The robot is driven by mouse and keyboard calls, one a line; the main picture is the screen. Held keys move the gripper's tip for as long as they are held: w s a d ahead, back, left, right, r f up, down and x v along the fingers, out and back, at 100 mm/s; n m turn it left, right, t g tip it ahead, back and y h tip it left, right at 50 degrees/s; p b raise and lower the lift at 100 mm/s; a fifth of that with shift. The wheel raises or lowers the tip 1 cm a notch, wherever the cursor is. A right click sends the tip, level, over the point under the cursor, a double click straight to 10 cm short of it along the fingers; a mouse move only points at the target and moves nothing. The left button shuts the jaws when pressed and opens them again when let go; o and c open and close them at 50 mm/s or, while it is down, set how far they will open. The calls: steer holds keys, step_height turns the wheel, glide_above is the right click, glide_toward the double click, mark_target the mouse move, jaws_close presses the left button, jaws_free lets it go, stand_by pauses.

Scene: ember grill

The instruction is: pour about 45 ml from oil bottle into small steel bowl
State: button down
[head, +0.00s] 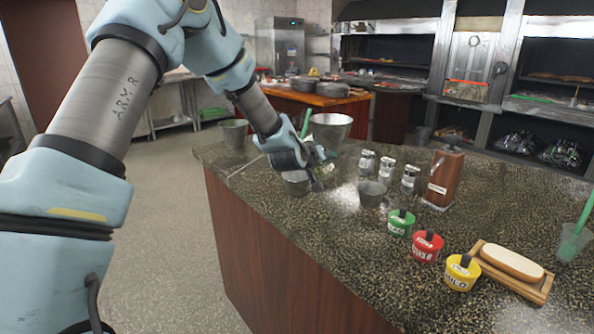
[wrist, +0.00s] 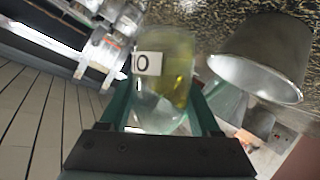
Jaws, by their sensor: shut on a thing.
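The oil bottle (wrist: 162,82) is clear, with yellow-green oil and a white label partly showing "IO". My gripper (head: 318,168) is shut on it above the counter; in the wrist view the fingers lie on both sides of the bottle. In the head view the bottle is small and mostly hidden by my gripper. A small steel bowl (head: 372,195) stands on the counter to the right of my gripper. Another small steel vessel (head: 295,186) is just below and left of my gripper. A steel vessel (wrist: 270,75) fills the right of the wrist view, apart from the bottle. I see no stream of oil.
A large steel bucket (head: 331,132) stands behind my gripper, a smaller one (head: 234,134) at left.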

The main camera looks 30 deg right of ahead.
steer(key=n, duration=0.1)
steer(key=n+g+h+p, duration=0.1)
steer(key=n+h+p, duration=0.1)
steer(key=shift+w+a+f+n+g, duration=0.2)
steer(key=shift+f+n+g, duration=0.1)
steer(key=shift+n, duration=0.1)
steer(key=shift+d+r+h+p, duration=0.1)
steer(key=shift+r+h+p, duration=0.2)
steer(key=shift+r+p, duration=0.1)
steer(key=shift+s+r+n, duration=0.15)
steer(key=shift+n, duration=0.55)
steer(key=shift+d+n+h, duration=0.1)
steer(key=shift+n+h, duration=0.2)
steer(key=shift+h, duration=0.1)
steer(key=shift+s+f+g, duration=0.1)
steer(key=shift+f+g, duration=0.1)
steer(key=shift+g, duration=0.1)
steer(key=shift+f+n+h+b, duration=0.45)
steer(key=shift+n+b, duration=0.45)
steer(key=shift+b, duration=0.5)
steer(key=shift+r+n+h, duration=0.25)
steer(key=shift+r+n, duration=0.05)
steer(key=shift+r, duration=0.05)
